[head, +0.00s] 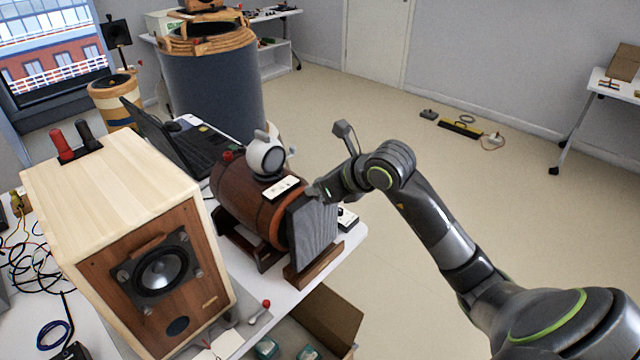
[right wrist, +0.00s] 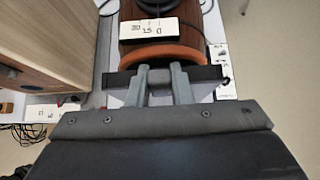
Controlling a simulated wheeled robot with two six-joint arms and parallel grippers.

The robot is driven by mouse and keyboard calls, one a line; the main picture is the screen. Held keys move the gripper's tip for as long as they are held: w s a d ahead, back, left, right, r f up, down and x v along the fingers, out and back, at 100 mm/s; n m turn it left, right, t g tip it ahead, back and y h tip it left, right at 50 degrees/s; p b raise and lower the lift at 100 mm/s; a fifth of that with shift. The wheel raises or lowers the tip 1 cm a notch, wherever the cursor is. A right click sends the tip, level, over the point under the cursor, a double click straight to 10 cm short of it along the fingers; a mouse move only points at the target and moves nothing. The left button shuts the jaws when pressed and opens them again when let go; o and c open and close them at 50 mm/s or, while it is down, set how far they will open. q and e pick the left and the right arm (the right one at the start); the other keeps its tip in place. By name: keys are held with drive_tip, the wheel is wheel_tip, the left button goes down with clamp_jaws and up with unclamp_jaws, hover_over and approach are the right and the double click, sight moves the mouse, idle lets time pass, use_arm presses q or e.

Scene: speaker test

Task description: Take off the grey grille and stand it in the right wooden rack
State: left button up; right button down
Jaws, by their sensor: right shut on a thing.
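The grey grille (head: 314,236) stands upright, its lower edge at a dark wooden rack (head: 303,275) near the table's right front corner. I cannot tell whether its lower edge is fully seated in the rack. My right gripper (head: 316,194) is shut on the grille's top edge. In the right wrist view the fingers (right wrist: 158,75) straddle the dark top edge of the grille (right wrist: 205,73). The wooden speaker (head: 157,275) stands at the left with its cone bare. My left gripper is not in view.
A wooden barrel (head: 243,200) with a white round device (head: 266,157) on top lies just behind the grille. A laptop (head: 185,150) is behind it. A cardboard box (head: 330,318) is below the table's front edge.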

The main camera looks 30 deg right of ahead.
drive_tip(key=shift+f, duration=0.1)
idle(0.3)
idle(0.5)
drive_tip(key=shift+b, duration=0.7)
idle(0.5)
drive_tip(key=shift+f+b, duration=1.2)
drive_tip(key=shift+f, duration=0.05)
idle(1.1)
idle(1.1)
drive_tip(key=shift+f+b, duration=0.8)
drive_tip(key=shift+b, duration=0.25)
drive_tip(key=c, duration=1.2)
unclamp_jaws()
